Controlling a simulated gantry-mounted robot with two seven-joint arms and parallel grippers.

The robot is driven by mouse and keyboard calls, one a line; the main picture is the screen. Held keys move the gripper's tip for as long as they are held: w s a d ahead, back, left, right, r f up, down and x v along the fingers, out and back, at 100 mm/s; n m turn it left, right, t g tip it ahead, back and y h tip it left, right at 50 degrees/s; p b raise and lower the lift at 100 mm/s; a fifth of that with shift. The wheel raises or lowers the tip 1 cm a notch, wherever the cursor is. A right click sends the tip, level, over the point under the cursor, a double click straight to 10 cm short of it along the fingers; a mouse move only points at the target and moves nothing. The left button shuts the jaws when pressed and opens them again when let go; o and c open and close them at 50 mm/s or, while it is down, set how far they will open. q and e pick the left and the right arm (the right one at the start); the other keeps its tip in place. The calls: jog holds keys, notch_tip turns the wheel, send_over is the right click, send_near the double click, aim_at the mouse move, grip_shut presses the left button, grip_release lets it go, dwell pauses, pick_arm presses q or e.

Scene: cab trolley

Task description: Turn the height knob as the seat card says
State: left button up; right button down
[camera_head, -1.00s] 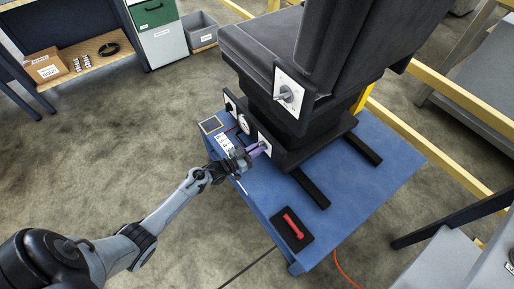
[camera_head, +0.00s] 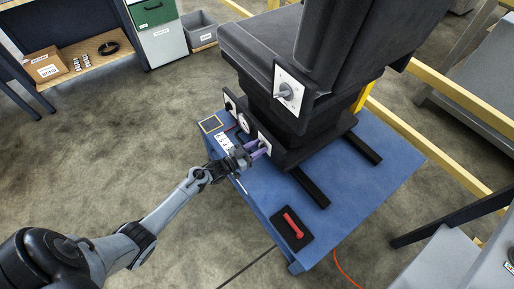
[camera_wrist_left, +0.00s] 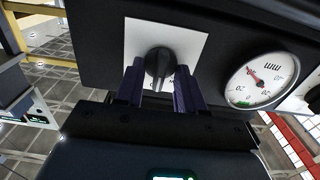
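The height knob (camera_wrist_left: 159,64) is dark, on a square white plate (camera_wrist_left: 190,42) on the black seat base. In the head view the plate (camera_head: 265,138) shows beyond my fingers. My left gripper (camera_head: 261,148) is in front of it, with its two purple fingers apart. In the left wrist view the fingers (camera_wrist_left: 160,88) stand either side of the knob's front, with gaps; I see no contact. A round mm dial (camera_wrist_left: 263,78) with a red needle and a green mark is right of the knob. The seat card (camera_head: 223,142) lies on the blue platform, its text unreadable. My right gripper is not in view.
The dark seat (camera_head: 265,50) stands on the blue platform (camera_head: 350,190). A lever on a white plate (camera_head: 287,92) is on its side, above my gripper. A red tool (camera_head: 293,225) lies on a black pad near the platform's front. Yellow rails run behind.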

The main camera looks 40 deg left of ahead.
pick_arm(q)
jog(key=p+v, duration=0.4)
jog(key=v, duration=0.6)
jog(key=shift+s+p, duration=0.3)
jog(key=shift+s, duration=0.05)
jog(key=shift+a, duration=0.1)
